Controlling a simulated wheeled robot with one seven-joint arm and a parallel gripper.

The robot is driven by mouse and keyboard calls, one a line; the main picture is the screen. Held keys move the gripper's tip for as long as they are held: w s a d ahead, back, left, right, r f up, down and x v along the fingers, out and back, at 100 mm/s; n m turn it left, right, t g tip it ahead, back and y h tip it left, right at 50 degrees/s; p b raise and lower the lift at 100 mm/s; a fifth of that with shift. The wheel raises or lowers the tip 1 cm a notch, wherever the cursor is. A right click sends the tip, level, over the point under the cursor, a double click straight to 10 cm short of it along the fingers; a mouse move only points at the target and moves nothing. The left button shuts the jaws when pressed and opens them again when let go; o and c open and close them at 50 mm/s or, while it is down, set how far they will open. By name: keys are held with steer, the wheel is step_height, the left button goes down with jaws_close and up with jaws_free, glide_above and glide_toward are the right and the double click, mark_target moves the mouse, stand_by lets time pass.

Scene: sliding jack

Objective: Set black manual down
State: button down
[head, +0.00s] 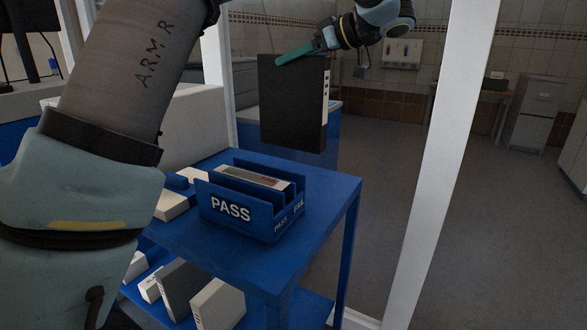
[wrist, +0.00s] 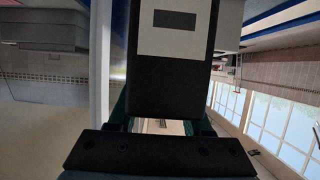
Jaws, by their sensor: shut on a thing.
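The black manual (head: 290,105) hangs upright from my gripper (head: 296,53), whose green fingers are shut on its top edge. It is held in the air, apart from the blue cart and above its far right side. Light markings show on its right-hand narrow side. In the wrist view the manual (wrist: 171,85) fills the middle, with a pale label bearing a dark rectangle on its face. The manual hides most of the gap between the fingers.
A blue holder (head: 232,210) marked PASS and FAIL stands on the blue cart top (head: 325,192), with a grey item in it. White boxes (head: 172,205) lie left of it. More boxes fill the lower shelf. A white post (head: 432,150) rises at right, with open floor beyond.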

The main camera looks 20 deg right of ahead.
mark_target(295, 99)
step_height(295, 99, down, 9)
steer(key=shift+f+p, duration=0.2)
steer(key=shift+p, duration=0.7)
steer(key=shift+f, duration=0.1)
steer(key=shift+c, duration=1.6)
jaws_free()
steer(key=shift+f, duration=0.1)
steer(key=shift+s+d+r, duration=0.15)
steer(key=shift+r, duration=0.05)
steer(key=b+v, duration=0.3)
steer(key=v, duration=0.8)
steer(key=shift+s+d+r, duration=0.15)
steer(key=shift+s+r, duration=0.05)
steer(key=shift+s, duration=0.05)
